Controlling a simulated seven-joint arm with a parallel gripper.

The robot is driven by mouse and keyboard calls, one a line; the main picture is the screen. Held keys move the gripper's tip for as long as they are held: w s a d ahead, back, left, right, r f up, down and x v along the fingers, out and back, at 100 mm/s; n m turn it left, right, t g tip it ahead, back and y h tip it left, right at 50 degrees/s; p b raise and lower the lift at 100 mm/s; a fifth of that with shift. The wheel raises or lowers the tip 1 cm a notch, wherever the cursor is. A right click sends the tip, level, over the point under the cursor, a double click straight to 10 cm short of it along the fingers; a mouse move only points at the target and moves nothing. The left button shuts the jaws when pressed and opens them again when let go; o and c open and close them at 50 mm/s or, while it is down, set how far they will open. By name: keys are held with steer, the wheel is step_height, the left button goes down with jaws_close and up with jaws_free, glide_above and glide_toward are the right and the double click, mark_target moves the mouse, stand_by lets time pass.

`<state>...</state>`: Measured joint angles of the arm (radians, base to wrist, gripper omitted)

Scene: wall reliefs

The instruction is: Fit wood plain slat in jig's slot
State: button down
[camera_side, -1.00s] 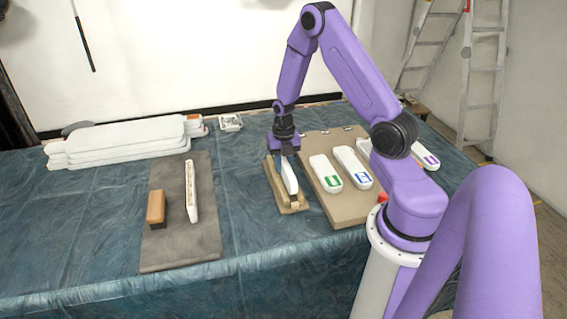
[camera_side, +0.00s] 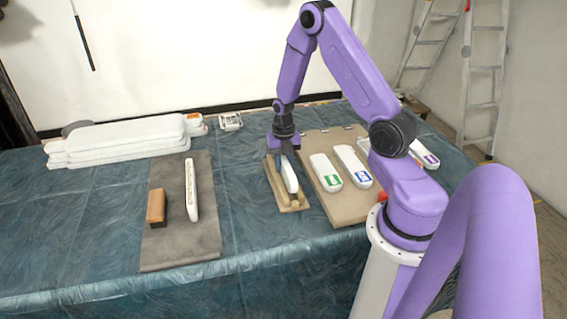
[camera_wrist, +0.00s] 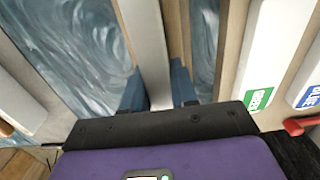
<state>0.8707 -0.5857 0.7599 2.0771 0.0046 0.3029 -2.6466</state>
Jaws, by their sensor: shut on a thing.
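My gripper (camera_side: 284,157) is shut on a pale, plain slat (camera_side: 291,181), which is long and narrow. In the wrist view the slat (camera_wrist: 148,45) runs away from me between the two blue fingers of my gripper (camera_wrist: 157,92). The wooden jig (camera_side: 291,207) lies on the table directly under the slat, and the slat lines up along its length. A tan rail of the jig (camera_wrist: 178,35) shows to the right of the slat. I cannot tell how deep the slat sits in the slot, because the fingers and the slat hide it.
A tan board (camera_side: 337,209) with several white labelled pieces (camera_side: 326,172) lies close on the jig's right. A grey mat (camera_side: 180,243) holds a brown block (camera_side: 156,207) and a white strip (camera_side: 191,190). White slabs (camera_side: 115,140) are stacked behind. The cloth between mat and jig is clear.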

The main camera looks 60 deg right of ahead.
mark_target(283, 158)
steer(key=shift+f, duration=0.75)
stand_by(0.4)
steer(key=c, duration=0.8)
jaws_free()
step_height(283, 158, up, 16)
steer(key=s+a+r+m, duration=0.2)
steer(key=s+a+m, duration=0.15)
steer(key=a, duration=0.55)
steer(key=s+a+r+m, duration=0.3)
steer(key=s+a, duration=0.1)
steer(key=a, duration=0.5)
steer(key=s+a+m, duration=0.3)
steer(key=s+m, duration=0.1)
steer(key=s, duration=0.4)
steer(key=s+a+r+m, duration=0.1)
steer(key=s+a+m, duration=0.2)
steer(key=s, duration=0.5)
steer(key=shift+a+m, duration=0.35)
steer(key=shift+m, duration=0.1)
